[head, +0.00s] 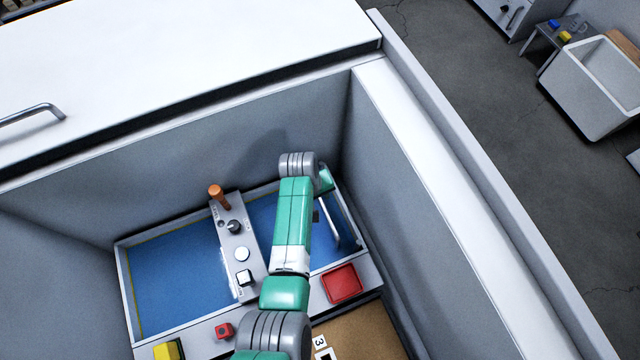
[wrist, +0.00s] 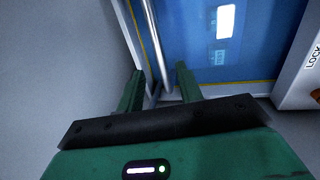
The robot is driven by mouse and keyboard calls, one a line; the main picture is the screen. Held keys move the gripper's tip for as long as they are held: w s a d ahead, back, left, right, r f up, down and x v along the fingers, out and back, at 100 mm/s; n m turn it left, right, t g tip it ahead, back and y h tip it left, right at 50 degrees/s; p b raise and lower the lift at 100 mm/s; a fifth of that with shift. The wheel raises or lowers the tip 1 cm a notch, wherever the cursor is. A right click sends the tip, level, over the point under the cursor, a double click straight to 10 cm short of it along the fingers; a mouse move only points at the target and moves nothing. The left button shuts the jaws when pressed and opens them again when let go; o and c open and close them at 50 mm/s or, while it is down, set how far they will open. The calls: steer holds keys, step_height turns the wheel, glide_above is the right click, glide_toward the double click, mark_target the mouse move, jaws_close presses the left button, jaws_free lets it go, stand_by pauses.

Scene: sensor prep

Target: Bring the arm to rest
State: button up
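My arm reaches down into the grey-walled box in the head view, with its wrist near the right end of the blue panel (head: 172,282). The gripper's fingers are not clear there. In the wrist view my gripper (wrist: 160,68) has its two green fingers spread apart, with nothing held between them. A metal bar (wrist: 153,30) runs through the gap between the fingers in that picture; I cannot tell how far beyond them it lies. The bar also shows in the head view (head: 338,220) beside my wrist. The blue panel fills the upper middle of the wrist view (wrist: 200,60).
A control strip carries an orange-topped lever (head: 216,192), a dark knob (head: 234,227) and a white button (head: 242,254). A red tray (head: 342,284), a red block (head: 224,331) and a yellow block (head: 167,351) are in front. The box's right wall (head: 385,190) stands close to my wrist.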

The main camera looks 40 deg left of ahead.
steer(key=shift+s+r, duration=0.1)
steer(key=shift+r, duration=0.25)
stand_by(0.3)
